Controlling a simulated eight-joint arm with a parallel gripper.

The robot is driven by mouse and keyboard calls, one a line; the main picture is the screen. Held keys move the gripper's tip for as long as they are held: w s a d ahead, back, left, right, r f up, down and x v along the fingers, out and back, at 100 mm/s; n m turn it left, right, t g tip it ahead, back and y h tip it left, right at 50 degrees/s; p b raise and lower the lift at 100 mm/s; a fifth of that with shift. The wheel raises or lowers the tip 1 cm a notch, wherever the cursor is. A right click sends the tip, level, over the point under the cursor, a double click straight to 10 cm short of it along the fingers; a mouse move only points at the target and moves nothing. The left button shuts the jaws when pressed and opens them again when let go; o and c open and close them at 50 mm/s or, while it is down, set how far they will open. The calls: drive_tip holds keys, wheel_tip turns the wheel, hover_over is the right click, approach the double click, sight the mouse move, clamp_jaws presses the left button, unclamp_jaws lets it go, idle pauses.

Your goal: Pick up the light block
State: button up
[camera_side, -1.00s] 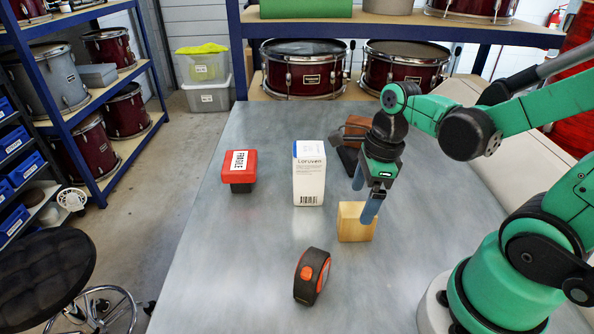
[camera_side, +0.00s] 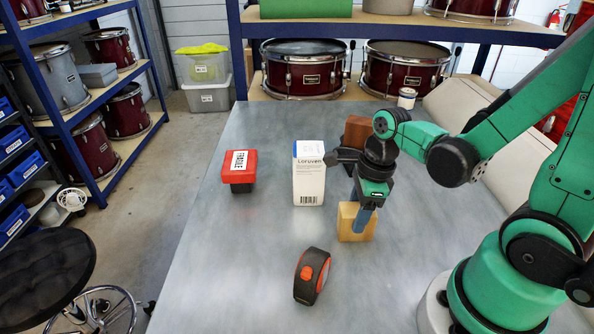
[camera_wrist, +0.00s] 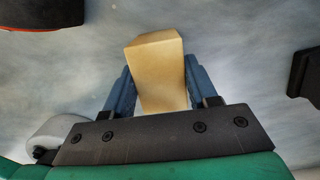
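The light block (camera_side: 347,226) is a pale wooden block standing upright on the grey table. It also shows in the wrist view (camera_wrist: 158,72), between the two blue fingers. My gripper (camera_side: 362,222) is low at the block, its fingers pointing down. In the wrist view my gripper (camera_wrist: 158,90) is open, with one finger on each side of the block. A narrow gap seems to show beside the left finger; contact on the right is hard to tell. The fingers partly hide the block in the side view.
A white box (camera_side: 309,175) stands left of my gripper. A red-topped box (camera_side: 239,170) is farther left. A black and orange tape measure (camera_side: 311,276) lies in front. A brown block (camera_side: 357,132) is behind my gripper. The table's left front (camera_side: 220,290) is clear.

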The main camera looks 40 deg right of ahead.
clamp_jaws()
drive_tip(key=shift+r, duration=0.1)
